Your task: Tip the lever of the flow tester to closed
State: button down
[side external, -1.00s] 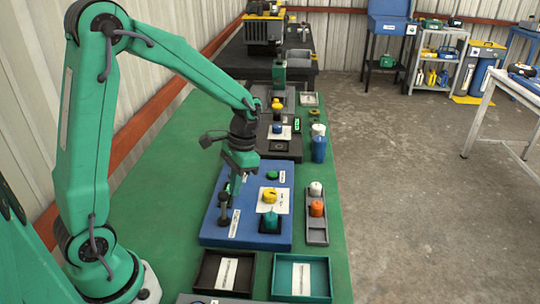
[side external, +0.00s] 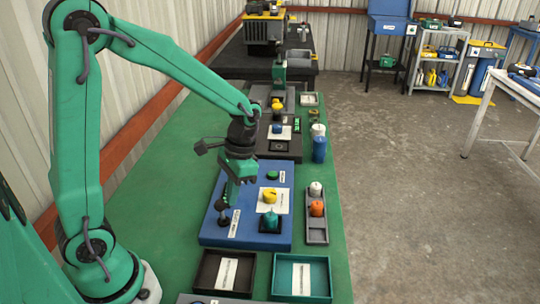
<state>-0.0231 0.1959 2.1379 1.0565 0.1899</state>
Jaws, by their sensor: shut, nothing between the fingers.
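A blue panel (side external: 211,235) lies on the green bench; I take it for the flow tester, but its labels are too small to read. A small dark lever-like part (side external: 223,218) stands at its left side. Its upper part is not clear behind or beside my gripper. My gripper (side external: 240,182) points down over the panel's upper left, just above and right of that dark part. It is shut and empty. I cannot tell whether it touches the lever. The panel also carries a yellow knob (side external: 270,195), a teal knob (side external: 271,218) and a green button (side external: 273,175).
A grey rack (side external: 317,231) with a white and an orange capped piece stands to the right. A black tray (side external: 205,272) and a teal tray (side external: 325,280) lie in front. A dark device (side external: 281,145) and a blue bottle (side external: 319,150) are behind. The bench left of the panel is clear.

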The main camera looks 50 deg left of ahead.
jog(key=shift+s+d+f, duration=0.25)
jog(key=shift+s+d, duration=0.75)
jog(key=shift+s, duration=0.15)
jog(key=shift+a+f, duration=0.1)
jog(key=shift+w+a+f, duration=0.3)
jog(key=shift+w+a, duration=0.15)
jog(key=shift+w, duration=0.05)
jog(key=w+d+r, duration=0.1)
jog(key=d+r, duration=0.5)
jog(key=r, duration=0.4)
jog(key=shift+w+y, duration=0.3)
jog(key=shift+w, duration=0.1)
